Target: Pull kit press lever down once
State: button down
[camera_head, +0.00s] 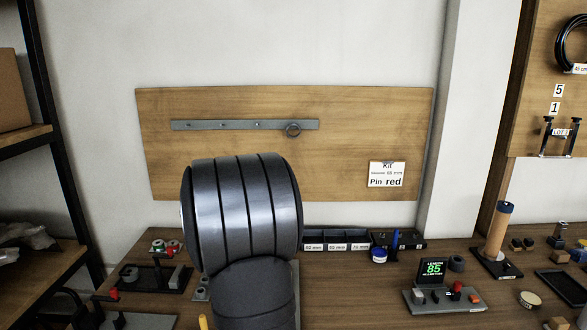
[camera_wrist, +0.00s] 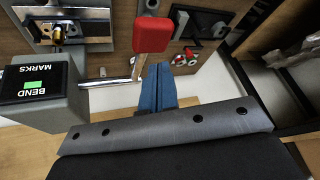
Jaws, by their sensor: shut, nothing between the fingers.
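A lever with a red block-shaped knob (camera_wrist: 152,35) on a thin metal rod shows at the top middle of the wrist view. It looks like the press lever, but no label on it is readable. My gripper (camera_wrist: 159,70) has blue fingers, shut together and empty. Their tips lie just below the red knob in the picture, beside the rod; I cannot tell whether they touch it. In the head view my arm's large dark links hide the gripper and this lever.
A grey box with a "BEND MARKS" display (camera_wrist: 37,82) stands left of the fingers in the wrist view. An "85" display (camera_head: 433,268) stands at right. A dark shelf (camera_head: 57,180) borders the left.

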jog(key=shift+f, duration=0.1)
jog(key=shift+s+f, duration=0.3)
jog(key=shift+f, duration=0.5)
jog(key=shift+s+f, duration=0.2)
jog(key=shift+f, duration=1.05)
jog(key=shift+s+f, duration=0.15)
jog(key=shift+f, duration=1.05)
jog(key=shift+w+r, duration=0.25)
jog(key=shift+r, duration=1.05)
jog(key=shift+w+r, duration=0.2)
jog(key=shift+r, duration=1.1)
jog(key=shift+w+r, duration=0.3)
jog(key=shift+r, duration=0.65)
jog(key=shift+w+r, duration=0.3)
jog(key=shift+r, duration=0.7)
jog(key=shift+w+r, duration=0.3)
jog(key=shift+r, duration=0.65)
